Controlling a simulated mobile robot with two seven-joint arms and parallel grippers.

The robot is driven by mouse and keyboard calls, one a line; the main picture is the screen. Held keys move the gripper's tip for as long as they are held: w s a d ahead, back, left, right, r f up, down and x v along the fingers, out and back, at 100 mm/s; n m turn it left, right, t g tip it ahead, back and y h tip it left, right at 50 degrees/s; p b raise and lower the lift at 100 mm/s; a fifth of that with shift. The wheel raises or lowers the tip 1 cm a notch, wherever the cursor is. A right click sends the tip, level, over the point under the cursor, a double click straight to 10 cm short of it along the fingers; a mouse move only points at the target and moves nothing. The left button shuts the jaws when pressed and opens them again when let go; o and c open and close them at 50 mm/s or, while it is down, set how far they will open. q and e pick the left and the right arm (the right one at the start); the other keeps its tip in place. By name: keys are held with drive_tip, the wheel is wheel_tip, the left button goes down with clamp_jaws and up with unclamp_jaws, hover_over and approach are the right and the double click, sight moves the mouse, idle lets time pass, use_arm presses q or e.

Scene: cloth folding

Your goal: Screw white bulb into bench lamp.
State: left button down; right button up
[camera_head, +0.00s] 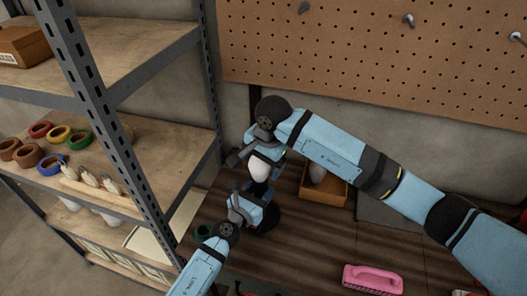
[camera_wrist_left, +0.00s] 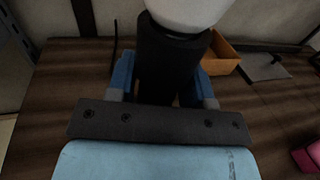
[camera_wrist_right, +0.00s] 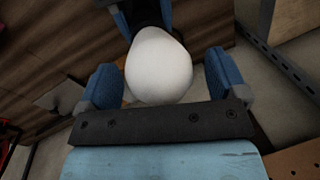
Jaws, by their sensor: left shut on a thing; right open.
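The white bulb (camera_head: 260,168) stands upright at the top of the lamp's black socket; its base is hidden, so I cannot tell how deep it sits. The bench lamp's dark round base (camera_head: 266,217) rests on the bench. In the left wrist view the black socket (camera_wrist_left: 168,62) rises between my left fingers, with the bulb (camera_wrist_left: 190,10) above it. My left gripper (camera_head: 250,196) is shut on the socket. My right gripper (camera_head: 258,160) is open above, its fingers on either side of the bulb (camera_wrist_right: 160,65), with visible gaps in the right wrist view.
An orange open box (camera_head: 325,191) holding a greyish bulb (camera_head: 318,172) stands right of the lamp. A pink-handled brush (camera_head: 372,279) lies at the bench's front. A pegboard (camera_head: 360,60) is behind.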

drive_tip(key=shift+f, duration=0.25)
